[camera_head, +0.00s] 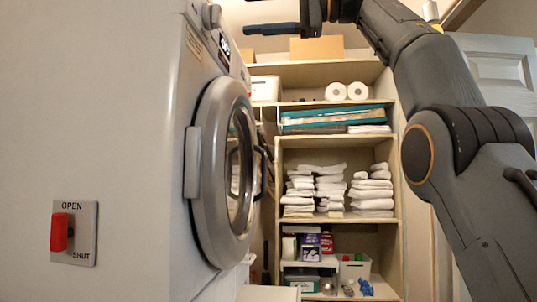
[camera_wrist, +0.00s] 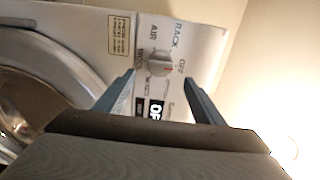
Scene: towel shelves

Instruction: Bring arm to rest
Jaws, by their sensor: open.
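My arm rises at the right of the head view and bends left across the top. My gripper (camera_head: 272,29) is high up, in front of the shelf's upper part and to the right of the dryer's top. In the wrist view my gripper (camera_wrist: 160,95) shows two separated fingers with nothing held between them. Beyond the fingers is the dryer's control panel (camera_wrist: 190,38) with a round knob (camera_wrist: 159,63).
A white dryer (camera_head: 120,130) fills the left, its round door (camera_head: 222,172) looking closed. A red OPEN/SHUT lever (camera_head: 61,232) is on its side. Behind stands a shelf (camera_head: 300,143) with folded white towels (camera_head: 315,190), paper rolls (camera_head: 346,91) and bottles. A white door (camera_head: 495,70) is at right.

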